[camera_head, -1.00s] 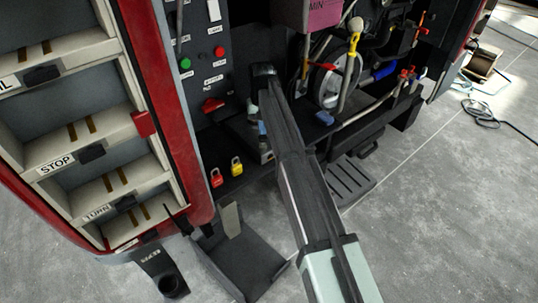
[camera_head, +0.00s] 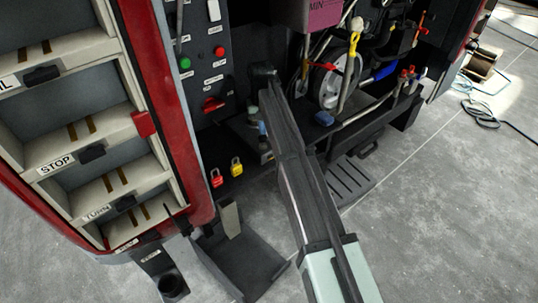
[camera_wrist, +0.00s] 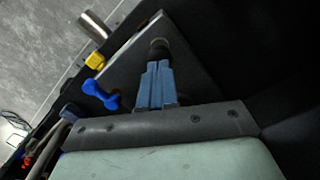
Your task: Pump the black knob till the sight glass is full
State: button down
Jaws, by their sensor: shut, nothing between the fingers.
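My gripper (camera_wrist: 155,85) shows in the wrist view with its blue fingers together and nothing between them. A dark round knob (camera_wrist: 158,47) is right at the fingertips, on or above a dark flat plate (camera_wrist: 178,52). I cannot tell whether the fingers touch it. In the head view, the gripper (camera_head: 262,129) is low inside the open bay, partly covered by my arm, and the knob cannot be made out. A pink-purple container marked MIN (camera_head: 312,14), perhaps the sight glass, is at the top, cut by the frame edge. Its full level cannot be read.
A red and a yellow padlock (camera_head: 236,167) hang at the bay's lower edge. A panel with green and red buttons (camera_head: 218,52) is left of the arm. Hoses and a blue handle (camera_head: 385,71) are to the right. Labelled shelves (camera_head: 88,165) stand at the left.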

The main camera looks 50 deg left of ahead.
jog(key=shift+f, duration=1.6)
dwell(0.3)
jog(key=shift+r, duration=1.6)
jog(key=shift+f, duration=1.65)
jog(key=shift+r, duration=1.6)
